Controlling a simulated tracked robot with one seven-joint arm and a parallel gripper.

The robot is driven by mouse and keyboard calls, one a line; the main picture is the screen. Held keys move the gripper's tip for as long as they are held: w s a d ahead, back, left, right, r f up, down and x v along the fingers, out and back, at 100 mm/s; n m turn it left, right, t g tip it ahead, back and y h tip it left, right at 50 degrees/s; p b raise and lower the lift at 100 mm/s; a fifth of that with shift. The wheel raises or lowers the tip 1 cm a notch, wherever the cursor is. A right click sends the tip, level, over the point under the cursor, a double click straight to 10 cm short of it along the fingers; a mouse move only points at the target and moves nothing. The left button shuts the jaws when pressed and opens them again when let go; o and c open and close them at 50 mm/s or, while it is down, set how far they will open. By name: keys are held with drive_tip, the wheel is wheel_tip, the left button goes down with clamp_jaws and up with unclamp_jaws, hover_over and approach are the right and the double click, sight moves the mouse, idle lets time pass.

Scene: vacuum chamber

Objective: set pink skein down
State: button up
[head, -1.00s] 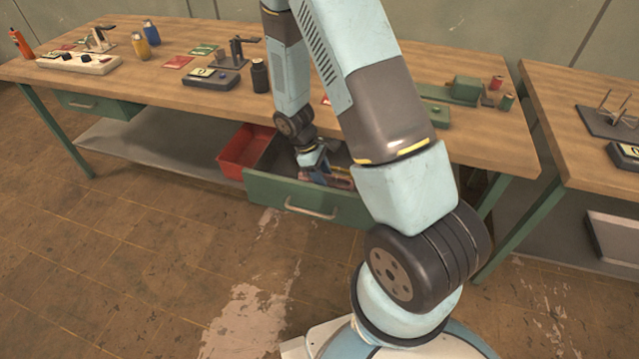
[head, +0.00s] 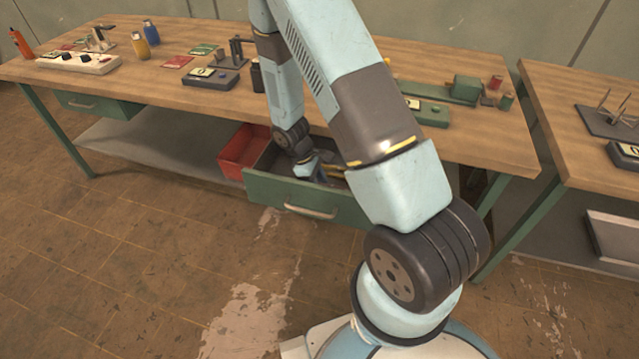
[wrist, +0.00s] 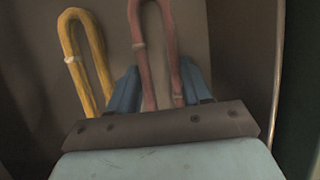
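The pink skein (wrist: 143,67) is a long loop lying between the two blue fingers of my gripper (wrist: 159,72) in the wrist view. The fingers sit close against its two sides, and my gripper looks shut on it. The skein's near end is hidden by the gripper body and its far end is cut off by the frame. My gripper is down inside the open green drawer (head: 270,189). A yellow skein (wrist: 80,52) lies left of the pink one on the drawer floor, apart from it.
A red bin (head: 241,152) stands left of the drawer. The wooden workbench top (head: 210,110) is above it, with a small green machine (head: 465,88) and several bottles. Drawer walls are close around my gripper.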

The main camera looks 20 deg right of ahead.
drive_tip(key=o, duration=0.4)
wheel_tip(320, 180, up, 22)
drive_tip(key=w+a+m+t+y, duration=0.1)
drive_tip(key=w+a+m, duration=0.1)
drive_tip(key=s+d+r+m+t+y, duration=0.1)
drive_tip(key=s+r+m, duration=0.15)
drive_tip(key=r, duration=0.45)
drive_tip(key=s+d+r+m+t, duration=0.1)
drive_tip(key=s+r+t, duration=0.15)
drive_tip(key=r, duration=0.35)
drive_tip(key=shift+s+d+r+m+t+y, duration=0.25)
drive_tip(key=shift+s+r+m+t, duration=0.5)
drive_tip(key=shift+s+r, duration=1.75)
drive_tip(key=shift+s+d+r+m+t+y, duration=0.4)
drive_tip(key=shift+s+r+m, duration=0.6)
drive_tip(key=shift+s+r, duration=1.5)
drive_tip(key=shift+s+d+r+m+t+y, duration=0.15)
drive_tip(key=shift+s+r+m+t, duration=1.05)
drive_tip(key=shift+s, duration=2.25)
